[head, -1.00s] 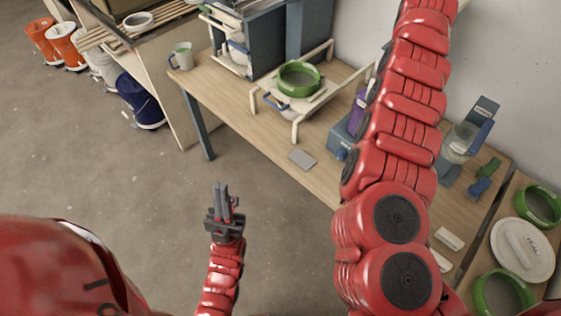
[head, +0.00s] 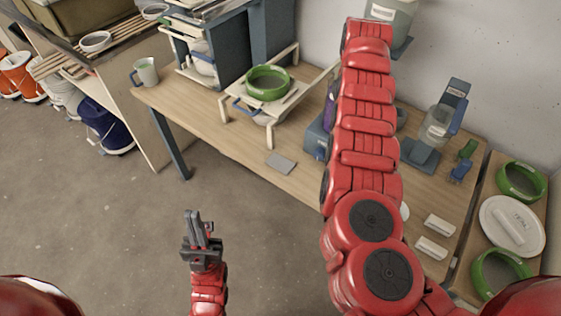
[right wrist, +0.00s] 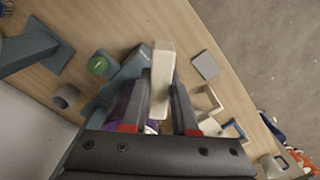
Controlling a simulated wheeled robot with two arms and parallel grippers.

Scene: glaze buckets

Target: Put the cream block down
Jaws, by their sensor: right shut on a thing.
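The cream block (right wrist: 162,75) is a long pale bar held between the two dark fingers of my right gripper (right wrist: 164,100) in the right wrist view. It sticks out past the fingertips, with wooden tabletop and a blue-grey fixture behind it. How high it is above the table cannot be told. In the head view my right arm hides this gripper and block. My left gripper (head: 198,222) is over the floor in front of the table, away from everything. Its fingers look close together, but the gap between them is unclear.
The wooden table (head: 205,115) carries a flat grey plate (head: 281,163), a cream rack (head: 230,110) with a green ring (head: 268,82), and a mug (head: 146,72). Two pale bars (head: 440,225) lie at the right. A white lid (head: 512,226) lies beside green rings (head: 500,272).

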